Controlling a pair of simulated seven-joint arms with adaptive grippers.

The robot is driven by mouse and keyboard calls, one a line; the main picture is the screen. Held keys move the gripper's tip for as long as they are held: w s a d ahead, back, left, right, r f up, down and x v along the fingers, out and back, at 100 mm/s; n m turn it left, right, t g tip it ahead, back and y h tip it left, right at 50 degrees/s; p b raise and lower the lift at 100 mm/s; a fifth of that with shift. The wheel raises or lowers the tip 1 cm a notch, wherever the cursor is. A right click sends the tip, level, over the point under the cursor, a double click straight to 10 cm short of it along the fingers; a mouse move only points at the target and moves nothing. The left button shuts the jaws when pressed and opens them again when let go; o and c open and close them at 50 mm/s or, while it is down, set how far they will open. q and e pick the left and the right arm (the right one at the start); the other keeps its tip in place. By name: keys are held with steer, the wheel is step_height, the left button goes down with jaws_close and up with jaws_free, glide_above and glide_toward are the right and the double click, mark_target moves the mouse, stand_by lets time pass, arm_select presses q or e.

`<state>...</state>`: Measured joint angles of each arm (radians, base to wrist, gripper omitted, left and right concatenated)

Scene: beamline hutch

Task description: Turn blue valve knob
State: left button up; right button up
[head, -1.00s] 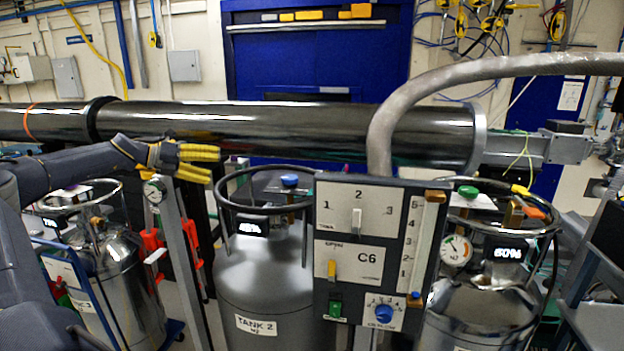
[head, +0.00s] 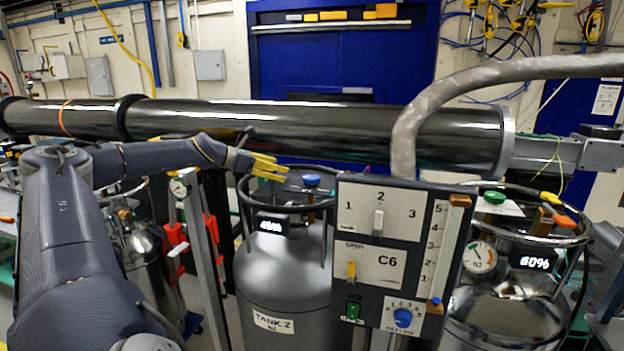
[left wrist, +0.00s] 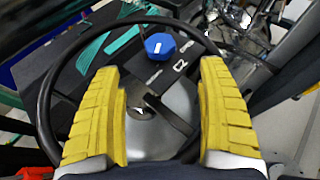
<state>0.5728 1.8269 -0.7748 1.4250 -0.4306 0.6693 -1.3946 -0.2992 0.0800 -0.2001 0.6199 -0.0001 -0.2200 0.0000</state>
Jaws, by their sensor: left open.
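The blue valve knob (head: 312,180) sits on top of the grey tank 2 (head: 285,275), inside the tank's dark ring handle (head: 243,190). In the left wrist view the knob (left wrist: 160,46) is a faceted blue cap with a white mark, beyond the fingertips and roughly centred between them. My left gripper (head: 272,167) has yellow fingers, is open and empty, and is above the left part of the ring, left of the knob. It is apart from the knob. The fingers also show wide apart in the left wrist view (left wrist: 160,72). My right gripper is not in view.
The C6 control panel (head: 378,260) stands right of tank 2 and carries another blue knob (head: 403,317). A tank with a green knob (head: 494,197) is at right. A thick grey hose (head: 403,140) arches above the panel. A large dark pipe (head: 320,135) runs behind.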

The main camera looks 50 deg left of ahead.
mark_target(310, 177)
arm_select(q)
steer(key=shift+x, duration=3.95)
steer(key=shift+w+f, duration=0.15)
steer(key=shift+w, duration=0.2)
steer(key=shift+x, duration=2.3)
steer(key=shift+w, duration=0.1)
steer(key=c, duration=1.2)
